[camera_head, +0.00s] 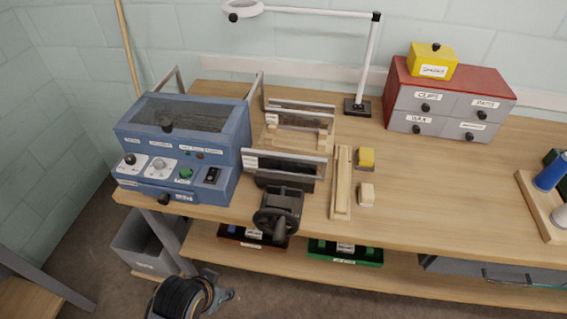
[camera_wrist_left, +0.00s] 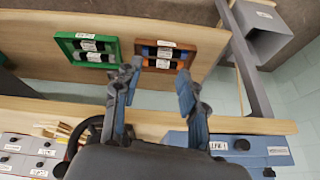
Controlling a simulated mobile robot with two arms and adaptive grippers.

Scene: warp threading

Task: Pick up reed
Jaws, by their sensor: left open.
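Long framed pieces that look like reeds stand on the workbench in the head view. One labelled frame (camera_head: 285,165) stands upright behind a dark handwheel device (camera_head: 278,210); I cannot tell whether the device clamps it. More grey frames (camera_head: 300,122) stand in a wooden rack behind it. I cannot tell which one is the reed. My left gripper (camera_head: 222,295) is low, in front of the bench, apart from these frames. In the left wrist view my left gripper (camera_wrist_left: 160,72) is open, with nothing between its fingers. My right gripper is not in view.
A blue control box (camera_head: 180,140) stands left of the frames. Wooden strips (camera_head: 341,185) and small blocks lie right of them. A magnifier lamp (camera_head: 365,70) and drawer unit (camera_head: 450,103) stand behind. The lower shelf holds a green tray (camera_head: 345,253) and brown tray (camera_head: 250,237).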

